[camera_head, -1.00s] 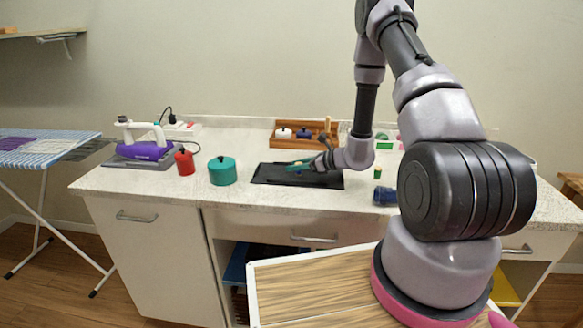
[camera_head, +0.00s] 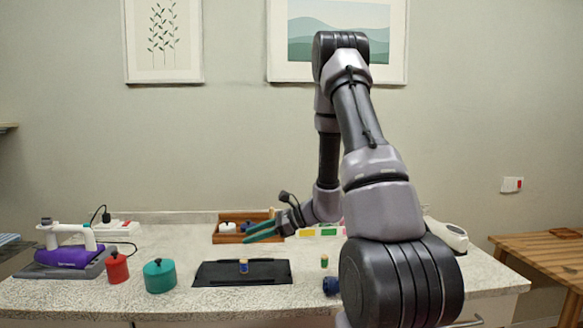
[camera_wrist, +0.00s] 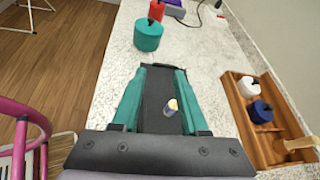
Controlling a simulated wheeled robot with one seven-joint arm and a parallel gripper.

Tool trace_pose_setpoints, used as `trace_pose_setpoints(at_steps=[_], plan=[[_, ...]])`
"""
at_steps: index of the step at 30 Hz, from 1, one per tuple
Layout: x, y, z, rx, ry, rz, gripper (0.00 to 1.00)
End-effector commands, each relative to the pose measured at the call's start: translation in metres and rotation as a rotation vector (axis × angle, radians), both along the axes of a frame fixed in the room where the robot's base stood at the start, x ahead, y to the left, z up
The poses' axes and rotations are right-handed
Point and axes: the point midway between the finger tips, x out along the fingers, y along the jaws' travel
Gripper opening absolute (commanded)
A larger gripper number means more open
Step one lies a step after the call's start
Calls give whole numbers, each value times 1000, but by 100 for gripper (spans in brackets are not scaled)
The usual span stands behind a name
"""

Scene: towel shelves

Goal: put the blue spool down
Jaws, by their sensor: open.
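The blue spool (camera_head: 243,266), with a tan top, stands upright on the black mat (camera_head: 213,275) on the counter. In the wrist view, the spool (camera_wrist: 171,107) shows between my fingers, below them on the mat (camera_wrist: 152,87). My gripper (camera_head: 250,236) has teal fingers and is raised above the mat, clear of the spool. Its two fingers are apart with nothing held between them, as the wrist view also shows (camera_wrist: 160,70).
A wooden tray (camera_wrist: 236,100) with white and blue knobbed pots is behind the mat. A teal pot (camera_head: 159,276), red pot (camera_head: 117,268) and purple iron (camera_head: 70,257) stand left. A small green-yellow spool (camera_head: 324,262) and dark blue cylinder (camera_head: 331,286) are right.

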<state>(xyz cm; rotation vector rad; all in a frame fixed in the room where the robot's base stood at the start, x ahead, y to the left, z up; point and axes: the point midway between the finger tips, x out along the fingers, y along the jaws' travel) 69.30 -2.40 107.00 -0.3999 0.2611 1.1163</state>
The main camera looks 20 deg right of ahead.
Motion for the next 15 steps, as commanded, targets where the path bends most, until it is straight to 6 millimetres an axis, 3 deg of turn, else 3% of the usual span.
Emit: trace_pose_setpoints(at_steps=[1,6,11,15], plan=[[-10,11,28,-45,-53,80,44],[-57,32,91,-230,-195,335,44],[-104,36,136,-449,-338,537,44],[-142,28,167,-670,-471,677,44]])
